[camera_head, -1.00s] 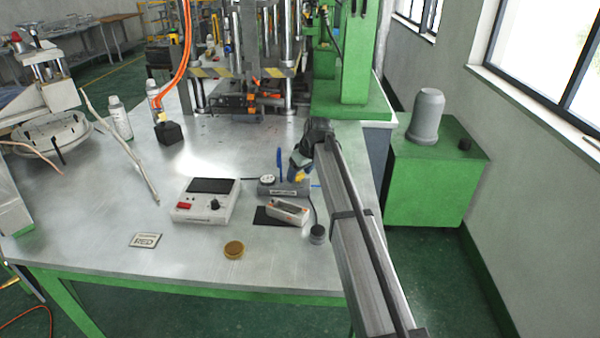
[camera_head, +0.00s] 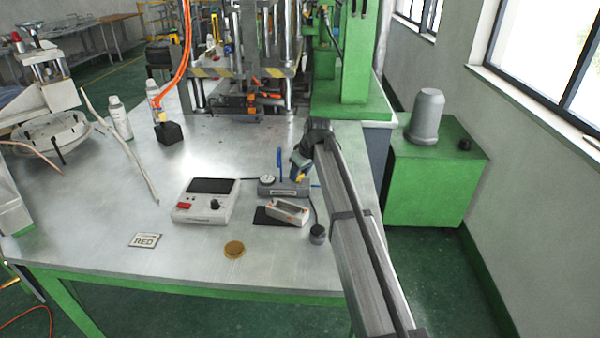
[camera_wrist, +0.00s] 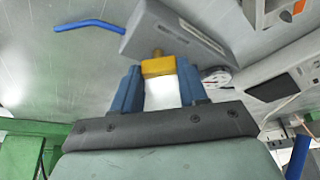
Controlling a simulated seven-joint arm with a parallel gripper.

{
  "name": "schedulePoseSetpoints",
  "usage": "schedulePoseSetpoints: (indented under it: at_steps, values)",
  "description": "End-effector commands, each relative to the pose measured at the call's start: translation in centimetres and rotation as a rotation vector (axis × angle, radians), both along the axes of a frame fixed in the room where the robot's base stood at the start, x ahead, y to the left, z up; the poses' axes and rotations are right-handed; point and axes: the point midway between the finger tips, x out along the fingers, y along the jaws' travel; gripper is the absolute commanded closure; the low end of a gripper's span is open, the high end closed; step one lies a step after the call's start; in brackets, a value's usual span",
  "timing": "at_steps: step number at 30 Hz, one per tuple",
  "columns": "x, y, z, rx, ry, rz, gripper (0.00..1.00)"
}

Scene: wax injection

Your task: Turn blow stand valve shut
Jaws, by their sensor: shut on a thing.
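The blow stand is a grey block (camera_head: 290,190) on the table, with an upright blue tube (camera_head: 279,162) and a round dial gauge (camera_head: 267,180). In the wrist view the grey block (camera_wrist: 185,38) is at the top, with a blue tube (camera_wrist: 90,24) sticking out to the left. The yellow valve handle (camera_wrist: 158,67) sits on a small brass stem on the block's face. My gripper (camera_wrist: 158,76) has its blue fingers shut on the handle, one on each side. In the head view my gripper (camera_head: 301,172) is at the stand's right end, partly hiding the valve.
A white control box (camera_head: 206,205) stands left of the stand. A small light tray (camera_head: 289,211) and a dark cylinder (camera_head: 317,234) are in front. The press (camera_head: 250,85) stands behind.

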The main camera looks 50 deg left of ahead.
Motion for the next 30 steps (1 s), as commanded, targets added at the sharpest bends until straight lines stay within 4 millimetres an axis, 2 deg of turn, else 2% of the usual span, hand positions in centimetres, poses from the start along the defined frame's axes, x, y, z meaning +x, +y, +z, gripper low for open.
schedulePoseSetpoints:
  at_steps: [11,30]
  values:
    - [-0.25,-0.03,-0.05,0.001,0.002,-0.121,0.88]
    - [-0.45,0.12,-0.07,0.001,0.002,-0.627,0.88]
